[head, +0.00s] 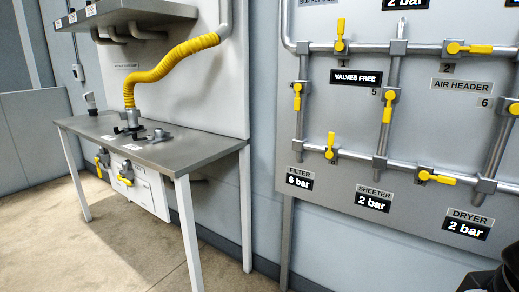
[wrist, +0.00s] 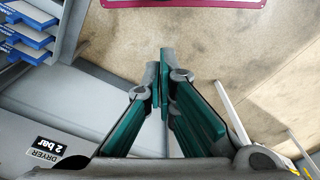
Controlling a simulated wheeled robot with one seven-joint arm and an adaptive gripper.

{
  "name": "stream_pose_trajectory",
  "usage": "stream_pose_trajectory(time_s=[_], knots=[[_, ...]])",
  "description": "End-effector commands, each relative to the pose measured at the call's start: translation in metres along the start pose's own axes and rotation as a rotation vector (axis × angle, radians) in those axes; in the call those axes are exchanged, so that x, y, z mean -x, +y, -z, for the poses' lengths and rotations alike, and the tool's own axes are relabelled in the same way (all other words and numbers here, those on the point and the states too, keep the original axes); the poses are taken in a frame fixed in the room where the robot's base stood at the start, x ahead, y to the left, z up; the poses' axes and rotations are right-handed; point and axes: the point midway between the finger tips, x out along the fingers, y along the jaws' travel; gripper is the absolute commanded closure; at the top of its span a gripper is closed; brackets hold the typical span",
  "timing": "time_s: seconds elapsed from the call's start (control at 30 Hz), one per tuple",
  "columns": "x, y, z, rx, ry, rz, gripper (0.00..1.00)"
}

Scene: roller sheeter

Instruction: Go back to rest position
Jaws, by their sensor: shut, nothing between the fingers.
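My gripper (wrist: 162,85) shows in the wrist view with its green-padded fingers together and nothing between them. It hangs in free air, with the concrete floor (wrist: 210,60) and part of the grey panel beyond it. The fingers touch no object that I can see. In the head view the gripper does not show; only a dark part at the bottom right corner is visible, which may be part of my arm.
The valve panel (head: 340,110) with yellow-handled valves (head: 387,107) fills the right of the head view. A grey table (head: 190,150) with a yellow hose (head: 170,67) stands left. Blue-fronted trays (wrist: 25,35) sit top left in the wrist view. Floor (head: 60,220) before the table is clear.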

Motion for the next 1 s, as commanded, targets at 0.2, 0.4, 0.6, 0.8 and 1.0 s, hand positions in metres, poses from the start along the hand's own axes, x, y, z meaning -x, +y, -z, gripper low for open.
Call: stream_pose_trajectory(time_s=[0.2,0.4,0.6,0.8,1.0], knots=[[0.028,-0.001,-0.007,0.006,-0.002,-0.003,1.0],[0.062,-0.001,0.0,0.008,0.045,-0.002,1.0],[0.112,0.0,0.006,0.011,0.111,-0.001,1.0],[0.164,0.0,0.009,0.013,0.182,0.0,1.0],[0.208,0.0,0.008,0.016,0.242,0.001,1.0]])
